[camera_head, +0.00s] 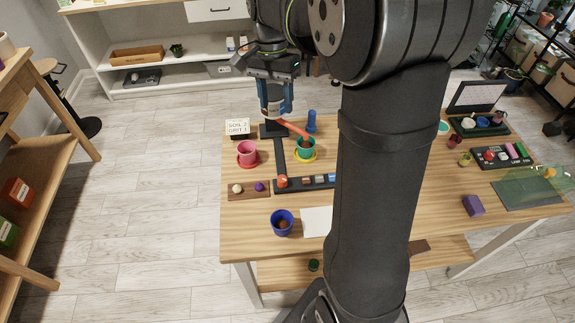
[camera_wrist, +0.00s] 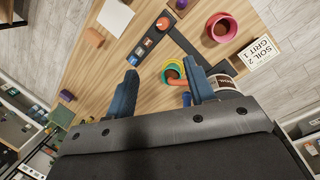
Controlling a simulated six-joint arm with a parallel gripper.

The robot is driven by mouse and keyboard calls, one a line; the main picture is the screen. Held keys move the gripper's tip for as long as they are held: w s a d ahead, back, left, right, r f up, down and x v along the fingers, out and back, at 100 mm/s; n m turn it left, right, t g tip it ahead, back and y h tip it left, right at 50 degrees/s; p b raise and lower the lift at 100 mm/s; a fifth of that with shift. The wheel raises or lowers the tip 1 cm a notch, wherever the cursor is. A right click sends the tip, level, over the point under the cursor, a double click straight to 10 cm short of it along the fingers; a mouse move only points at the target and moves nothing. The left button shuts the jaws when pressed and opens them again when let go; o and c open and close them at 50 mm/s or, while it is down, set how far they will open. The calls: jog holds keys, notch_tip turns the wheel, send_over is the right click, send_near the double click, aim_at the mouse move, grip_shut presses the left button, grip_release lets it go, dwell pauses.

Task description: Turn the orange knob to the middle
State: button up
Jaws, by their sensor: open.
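The orange knob (camera_head: 282,181) sits at the left end of a dark panel (camera_head: 294,186) near the front of the table. Several small coloured labels lie along the panel to its right. In the wrist view the orange knob (camera_wrist: 162,23) shows near the top, at the end of the panel (camera_wrist: 144,50). Which way the knob points is too small to tell. My gripper (camera_head: 277,112) is open, high over the back of the table, apart from the knob. Its blue fingers spread wide in the wrist view (camera_wrist: 163,80), with nothing seen held between them.
An orange chute (camera_head: 293,128) slopes over a green pot (camera_head: 305,148) on a yellow saucer. A pink pot (camera_head: 247,151), a sign (camera_head: 237,127) and a blue bottle (camera_head: 311,121) stand nearby. A blue pot (camera_head: 282,222) and white sheet (camera_head: 315,221) lie in front. My arm hides the table's middle.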

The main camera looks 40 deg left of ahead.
aim_at(282, 179)
jog(key=s+d+f+n, duration=0.1)
jog(key=f+n, duration=0.1)
jog(key=f, duration=0.5)
jog(key=s+d+f+n+g+h, duration=0.1)
jog(key=f+n, duration=0.2)
jog(key=f, duration=0.5)
jog(key=d+f+n, duration=0.1)
jog(key=f+n, duration=0.1)
jog(key=f, duration=0.6)
jog(key=shift+s+d+f+n+h, duration=0.25)
jog(key=shift+s+n+h, duration=0.05)
jog(key=shift+s+n, duration=0.1)
